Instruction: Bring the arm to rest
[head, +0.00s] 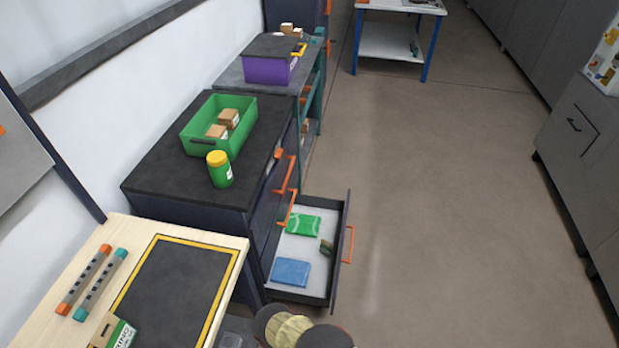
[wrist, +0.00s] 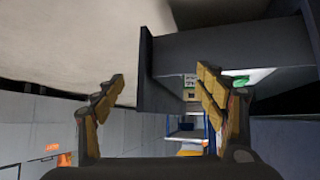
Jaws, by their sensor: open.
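My gripper (wrist: 161,78) shows in the wrist view with its two tan-padded fingers spread wide apart. Nothing is held between them. Beyond the fingers is a dark grey box-like frame (wrist: 200,55), with a bit of green (wrist: 237,80) behind the right finger. In the head view, rounded dark and tan parts show at the bottom edge, and I cannot make out the fingers there.
A drawer (head: 343,215) stands open from the dark cabinet (head: 150,165), with a green packet (head: 303,222) and a blue one (head: 290,272) inside. A green bin (head: 190,145) and yellow-lidded jar (head: 219,170) stand on top. The floor (head: 450,200) to the right is clear.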

